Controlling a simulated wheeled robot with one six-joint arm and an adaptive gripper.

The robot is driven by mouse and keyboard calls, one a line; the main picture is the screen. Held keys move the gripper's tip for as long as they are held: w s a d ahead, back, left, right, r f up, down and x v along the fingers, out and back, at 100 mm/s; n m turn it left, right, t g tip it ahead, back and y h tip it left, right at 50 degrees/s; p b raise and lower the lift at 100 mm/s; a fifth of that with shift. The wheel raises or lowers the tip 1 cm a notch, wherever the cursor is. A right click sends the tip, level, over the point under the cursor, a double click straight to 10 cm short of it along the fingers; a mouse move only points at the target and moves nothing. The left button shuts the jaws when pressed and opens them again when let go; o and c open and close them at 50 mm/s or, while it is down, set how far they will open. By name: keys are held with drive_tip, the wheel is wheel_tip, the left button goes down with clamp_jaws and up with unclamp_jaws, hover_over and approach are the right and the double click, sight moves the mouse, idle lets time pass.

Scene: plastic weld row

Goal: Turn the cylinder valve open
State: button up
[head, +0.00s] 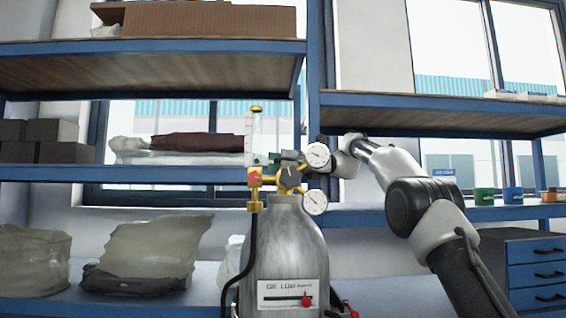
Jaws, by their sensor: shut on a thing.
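A grey metal gas cylinder (284,250) stands upright in the middle of the head view, with a label reading roughly "GR LOW" on its front. On its top sits a brass regulator (290,178) with two round white gauges, one upper (318,155) and one lower (315,202). A clear flow tube (254,135) rises at its left. The cylinder valve is mostly hidden behind these fittings. My gripper (325,143) reaches in from the right, level with the upper gauge and partly hidden by it. It is shut on the valve; the contact itself is not clearly visible.
Blue shelving (150,48) stands behind, with a cardboard box (209,20) on top. Cloudy plastic bags (155,250) lie on the lower left shelf. Small coloured cans (513,195) stand on the right shelf, near a blue drawer unit (537,275). A black hose (250,255) hangs beside the cylinder.

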drive_tip(key=o, duration=1)
drive_tip(key=shift+o, duration=0.2)
drive_tip(key=shift+m+t, duration=0.3)
drive_tip(key=shift+t, duration=0.2)
